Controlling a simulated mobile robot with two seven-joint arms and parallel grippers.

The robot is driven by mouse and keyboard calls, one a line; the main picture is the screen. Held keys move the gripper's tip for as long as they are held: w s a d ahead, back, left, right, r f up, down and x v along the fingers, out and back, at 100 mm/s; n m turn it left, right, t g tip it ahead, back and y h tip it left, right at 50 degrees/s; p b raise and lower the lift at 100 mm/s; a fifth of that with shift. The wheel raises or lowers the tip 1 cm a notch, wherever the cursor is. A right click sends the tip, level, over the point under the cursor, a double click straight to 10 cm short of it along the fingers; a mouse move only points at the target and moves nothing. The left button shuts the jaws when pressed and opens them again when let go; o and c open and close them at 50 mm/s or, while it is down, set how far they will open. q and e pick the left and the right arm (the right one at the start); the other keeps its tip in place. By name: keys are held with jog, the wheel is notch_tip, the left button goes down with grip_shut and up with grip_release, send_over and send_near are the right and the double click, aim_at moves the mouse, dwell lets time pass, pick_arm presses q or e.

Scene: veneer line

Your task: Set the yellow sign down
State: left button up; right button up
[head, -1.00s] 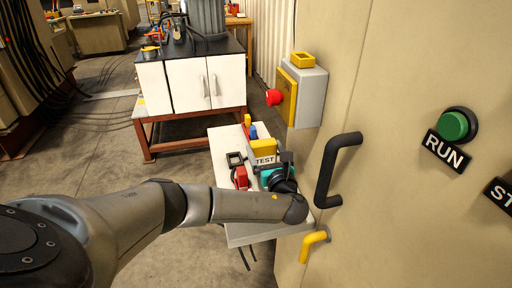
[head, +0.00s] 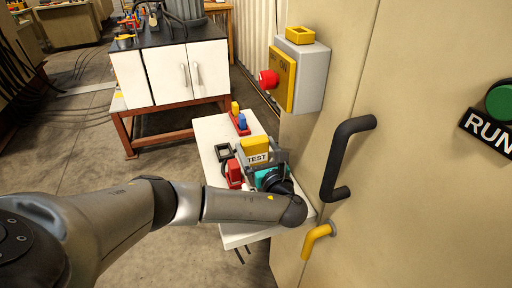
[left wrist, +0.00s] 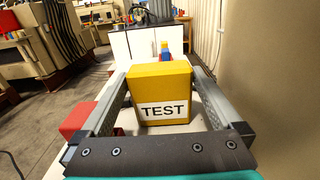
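The yellow sign (head: 255,146), a block with a white TEST label, stands upright on the small white shelf (head: 212,130). In the left wrist view the sign (left wrist: 160,78) is between the two fingers of my left gripper (left wrist: 158,72), its label facing the camera. The fingers are spread wide, with a narrow gap showing on each side of the sign. My left gripper (head: 262,160) reaches over the shelf from the front in the head view. The sign's base is partly hidden by the gripper. My right gripper is in neither view.
On the shelf are a red padlock-like piece (head: 233,174), a dark square frame (head: 224,152) and blue and yellow pieces on a red base (head: 241,124). A cabinet with a black handle (head: 342,160) and yellow hook (head: 317,238) rises on the right. A red-button box (head: 304,78) is above.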

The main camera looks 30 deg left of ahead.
pick_arm(q)
jog(key=shift+s+d, duration=0.25)
jog(key=shift+d, duration=0.05)
jog(key=p+v, duration=0.1)
jog(key=v, duration=1)
jog(key=shift+d+p, duration=0.1)
jog(key=shift+p, duration=0.3)
dwell(0.9)
jog(key=shift+s, duration=0.1)
